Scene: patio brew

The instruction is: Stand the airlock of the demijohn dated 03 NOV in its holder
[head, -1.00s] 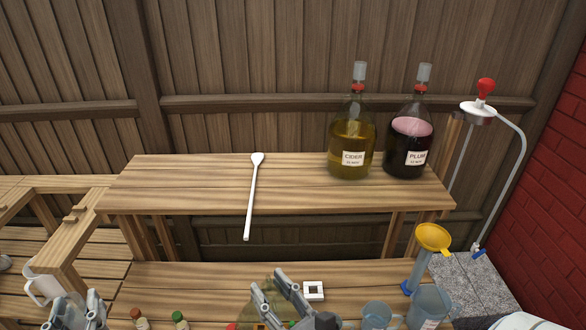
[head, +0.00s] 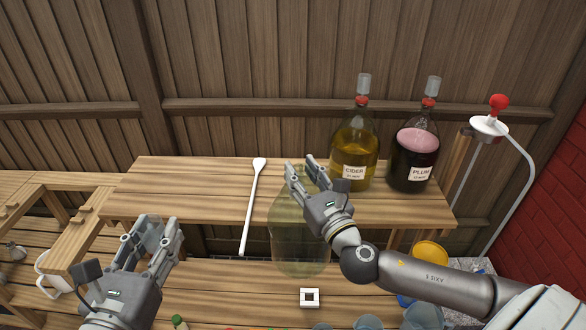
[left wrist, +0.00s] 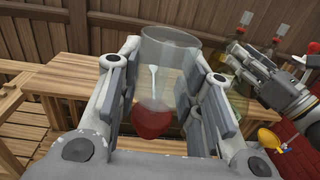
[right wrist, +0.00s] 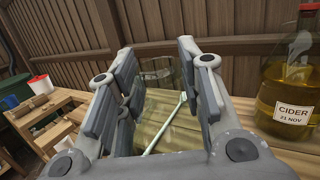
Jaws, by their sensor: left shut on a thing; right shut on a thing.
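The demijohn looks upright and has no airlock visible. Its date label is not in sight. A small white square block with a dark hole, likely the holder (head: 310,298), sits on the lower bench.
A CIDER demijohn (head: 352,150), labelled 21 NOV, and a PLUM demijohn (head: 414,150) stand with airlocks on the upper shelf (head: 180,195). A white long spoon (head: 253,205) lies there. A yellow funnel (head: 430,252) and clear vessels are at lower right. The shelf's left part is clear.

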